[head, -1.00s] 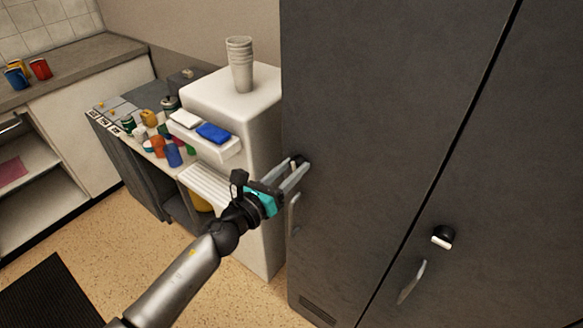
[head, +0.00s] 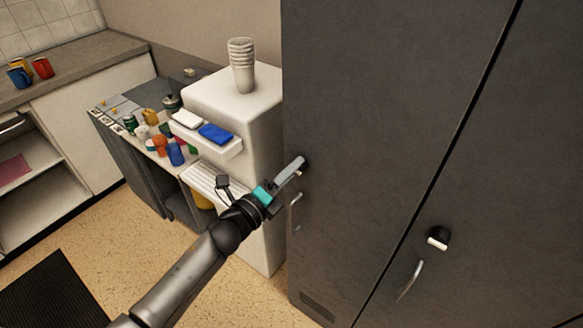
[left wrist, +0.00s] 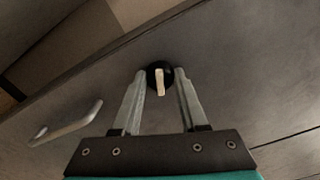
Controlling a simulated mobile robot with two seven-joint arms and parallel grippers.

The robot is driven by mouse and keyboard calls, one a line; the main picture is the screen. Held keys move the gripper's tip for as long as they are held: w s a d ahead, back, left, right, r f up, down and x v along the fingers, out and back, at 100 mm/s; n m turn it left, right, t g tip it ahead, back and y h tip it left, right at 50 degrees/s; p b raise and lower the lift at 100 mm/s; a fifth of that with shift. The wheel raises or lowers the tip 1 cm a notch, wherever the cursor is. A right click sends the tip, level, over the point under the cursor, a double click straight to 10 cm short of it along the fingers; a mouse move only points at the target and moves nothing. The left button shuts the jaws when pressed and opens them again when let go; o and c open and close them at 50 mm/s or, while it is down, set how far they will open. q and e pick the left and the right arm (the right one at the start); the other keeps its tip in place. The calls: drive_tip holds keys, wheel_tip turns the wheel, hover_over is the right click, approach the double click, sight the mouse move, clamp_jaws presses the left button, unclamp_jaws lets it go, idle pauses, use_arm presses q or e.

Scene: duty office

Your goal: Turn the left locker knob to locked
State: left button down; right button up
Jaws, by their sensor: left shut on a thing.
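The left locker knob (left wrist: 159,80) is a round black knob with a white grip bar, on the dark grey left locker door (head: 345,150). In the left wrist view it sits between the two fingertips, its bar running up and down the picture. My left gripper (head: 298,165) is shut on this knob; it also shows in the left wrist view (left wrist: 160,88). In the head view the fingers hide most of the knob. My right gripper is not in view.
The left door's handle (head: 295,213) is just below my gripper. The right door has its own knob (head: 438,238) and handle (head: 410,281). A white dispenser (head: 255,130) with stacked cups (head: 241,65) stands close beside the locker. Open floor (head: 130,235) lies left.

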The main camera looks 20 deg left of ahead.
use_arm(q)
drive_tip(key=shift+n+p, duration=0.55)
drive_tip(key=shift+n, duration=1.65)
drive_tip(key=shift+c, duration=2.2)
unclamp_jaws()
drive_tip(key=b+v, duration=0.1)
drive_tip(key=v, duration=1.4)
drive_tip(key=shift+s, duration=0.15)
